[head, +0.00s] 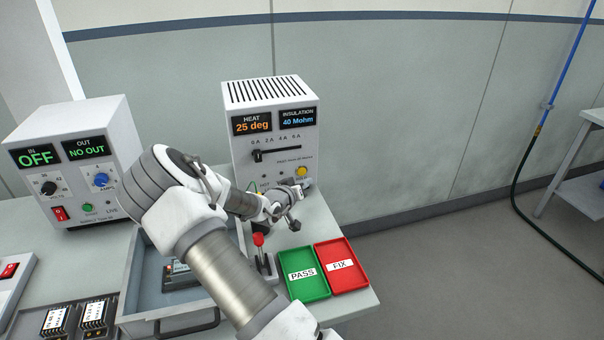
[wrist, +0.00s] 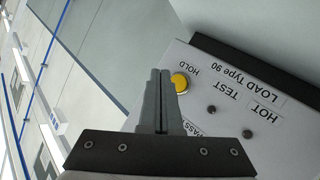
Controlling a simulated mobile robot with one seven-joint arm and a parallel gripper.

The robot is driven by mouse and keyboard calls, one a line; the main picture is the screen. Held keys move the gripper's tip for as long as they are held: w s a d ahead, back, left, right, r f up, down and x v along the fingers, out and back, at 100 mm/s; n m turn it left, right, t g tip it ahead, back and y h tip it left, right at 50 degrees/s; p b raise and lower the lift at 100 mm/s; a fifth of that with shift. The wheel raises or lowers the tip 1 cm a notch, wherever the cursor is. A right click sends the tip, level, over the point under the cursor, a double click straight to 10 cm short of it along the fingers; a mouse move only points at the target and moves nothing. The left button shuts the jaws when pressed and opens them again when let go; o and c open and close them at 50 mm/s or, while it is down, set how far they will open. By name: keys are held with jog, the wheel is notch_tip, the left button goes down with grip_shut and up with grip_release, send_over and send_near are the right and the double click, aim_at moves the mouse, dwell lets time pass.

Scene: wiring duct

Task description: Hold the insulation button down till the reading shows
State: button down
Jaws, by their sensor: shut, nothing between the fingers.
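The white tester (head: 272,130) stands at the back of the bench. Its HEAT display reads 25 deg and its INSULATION display (head: 298,118) reads 40 Mohm. The yellow button (head: 301,171) is on its lower right front; in the wrist view the button (wrist: 180,82) is beside the word HOLD. My gripper (wrist: 160,73) is shut and empty, its fingertips close beside the button in that view. In the head view my gripper (head: 301,186) is at the panel just below the button. I cannot tell whether the fingertips touch the button or panel.
A green PASS tray (head: 303,292) and a red FIX tray (head: 346,284) lie at the bench's front right. A red-knobbed lever (head: 259,241) stands left of them, beside a grey tray (head: 137,283). A supply box (head: 75,160) stands at left.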

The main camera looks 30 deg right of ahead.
jog(key=shift+s+a, duration=0.15)
jog(key=shift+s, duration=0.5)
jog(key=shift+s+a, duration=0.15)
jog(key=shift+s, duration=0.45)
jog(key=s+a+r+n+y, duration=0.1)
jog(key=s+a+r+y, duration=0.3)
jog(key=a, duration=0.3)
jog(key=s+a+r+y, duration=0.2)
jog(key=a+r+y, duration=0.25)
jog(key=a, duration=0.35)
jog(key=s+a+r+n+y, duration=0.1)
jog(key=s+a+r+y, duration=0.25)
jog(key=a+r, duration=0.3)
jog(key=s+a+r+n+g, duration=0.1)
jog(key=s+a+r+n, duration=0.1)
jog(key=s, duration=0.9)
jog(key=s+a+r+n+g, duration=0.1)
jog(key=s+r, duration=0.4)
jog(key=s, duration=0.6)
jog(key=shift+s+a+n, duration=0.3)
jog(key=shift+a+n, duration=0.2)
jog(key=shift+a, duration=0.65)
